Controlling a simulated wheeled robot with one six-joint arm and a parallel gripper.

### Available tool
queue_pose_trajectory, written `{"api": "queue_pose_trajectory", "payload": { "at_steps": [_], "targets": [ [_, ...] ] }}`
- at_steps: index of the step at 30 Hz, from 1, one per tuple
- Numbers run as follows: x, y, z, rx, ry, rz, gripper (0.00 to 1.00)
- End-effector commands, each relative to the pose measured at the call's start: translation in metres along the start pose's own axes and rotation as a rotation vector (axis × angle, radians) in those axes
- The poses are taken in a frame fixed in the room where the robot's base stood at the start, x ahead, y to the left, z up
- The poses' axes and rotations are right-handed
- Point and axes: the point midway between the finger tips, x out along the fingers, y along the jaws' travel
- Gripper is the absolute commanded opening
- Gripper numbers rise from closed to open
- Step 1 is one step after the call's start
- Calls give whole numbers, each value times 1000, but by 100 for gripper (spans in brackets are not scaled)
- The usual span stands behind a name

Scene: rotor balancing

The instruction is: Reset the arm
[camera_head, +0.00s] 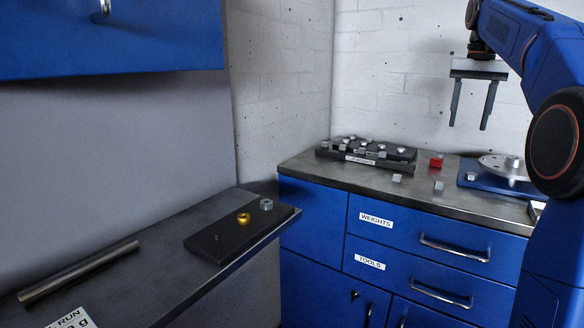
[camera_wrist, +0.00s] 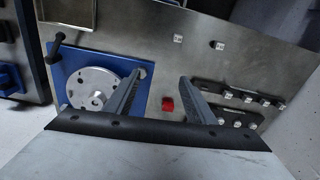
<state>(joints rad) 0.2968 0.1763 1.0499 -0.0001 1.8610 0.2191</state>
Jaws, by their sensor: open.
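My gripper (camera_head: 471,122) hangs in the air above the back counter at the upper right of the head view, fingers pointing down. Its fingers are apart with nothing between them. In the wrist view my gripper (camera_wrist: 156,85) also shows open, with the counter, a silver rotor disc (camera_wrist: 95,88) on a blue plate (camera_wrist: 70,58), and a red block (camera_wrist: 167,104) below it. The rotor disc (camera_head: 503,166) and blue plate (camera_head: 470,183) are partly hidden by my arm in the head view.
A black rack (camera_head: 335,152) with several silver weights stands at the back of the counter (camera_head: 330,173). Loose metal pieces (camera_head: 438,186) lie in front. On the left bench, a dark board (camera_head: 215,240) holds a gold ring (camera_head: 244,218) and a silver nut (camera_head: 266,204); a metal rod (camera_head: 80,270) lies nearby.

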Motion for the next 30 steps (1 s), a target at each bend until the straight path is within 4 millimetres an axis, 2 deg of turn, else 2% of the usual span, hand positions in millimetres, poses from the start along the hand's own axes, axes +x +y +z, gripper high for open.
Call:
{"api": "queue_pose_trajectory", "payload": {
  "at_steps": [5, 14, 23, 30],
  "targets": [
    [9, -9, 40, -52, 34, -9, 50],
    [47, -19, 124, -158, 105, -30, 50],
    [106, -17, 213, -263, 176, -51, 50],
    [168, -7, 283, -345, 233, -69, 50]
  ]
}}
